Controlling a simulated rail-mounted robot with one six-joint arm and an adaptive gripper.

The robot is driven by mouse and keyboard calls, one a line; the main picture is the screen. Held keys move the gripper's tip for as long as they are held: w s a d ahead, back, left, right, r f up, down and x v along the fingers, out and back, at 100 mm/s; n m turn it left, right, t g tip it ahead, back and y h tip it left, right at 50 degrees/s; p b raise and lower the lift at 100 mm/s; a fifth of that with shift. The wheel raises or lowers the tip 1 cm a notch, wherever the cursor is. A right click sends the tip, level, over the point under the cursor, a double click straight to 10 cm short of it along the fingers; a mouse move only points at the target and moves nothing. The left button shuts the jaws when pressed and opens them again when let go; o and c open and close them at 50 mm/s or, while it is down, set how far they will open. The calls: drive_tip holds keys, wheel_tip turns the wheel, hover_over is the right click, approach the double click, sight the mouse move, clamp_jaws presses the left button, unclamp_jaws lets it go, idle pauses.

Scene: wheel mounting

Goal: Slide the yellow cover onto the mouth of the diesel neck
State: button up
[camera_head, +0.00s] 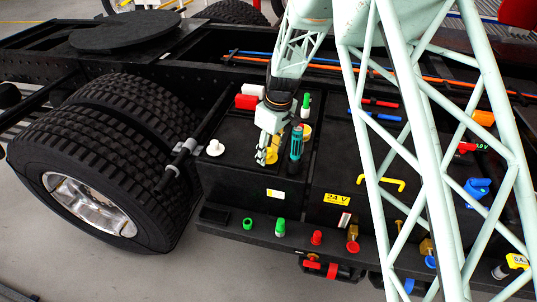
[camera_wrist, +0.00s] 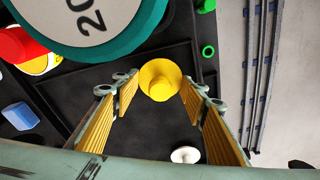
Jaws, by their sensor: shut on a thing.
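The yellow cover (camera_wrist: 160,80) is a round piece with a wider rim and a raised middle. In the wrist view it sits between the fingertips of my gripper (camera_wrist: 159,92), which is shut on it. In the head view my gripper (camera_head: 267,153) points down over the black tank top, just left of a teal cylinder. The yellow at its tips is partly covered by the fingers. I cannot pick out the diesel neck for certain. Whether the cover touches anything below it cannot be told.
The teal cylinder (camera_head: 296,143) stands close beside my gripper; its large round end (camera_wrist: 90,20) fills the wrist view's top left. A white cap (camera_head: 215,147) lies to the left. Red and white blocks (camera_head: 247,101) stand behind. Green and red caps (camera_head: 280,227) line the front ledge.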

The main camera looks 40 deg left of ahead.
drive_tip(key=shift+r, duration=0.1)
drive_tip(key=shift+r, duration=1.6)
drive_tip(key=s+d+r+b, duration=0.1)
drive_tip(key=s+d+b, duration=0.1)
drive_tip(key=s+d, duration=0.8)
drive_tip(key=shift+s+d+r, duration=0.25)
drive_tip(key=shift+s+d, duration=0.05)
drive_tip(key=shift+d, duration=0.7)
drive_tip(key=shift+o, duration=0.4)
drive_tip(key=shift+c, duration=1.4)
drive_tip(key=shift+w+d, duration=0.1)
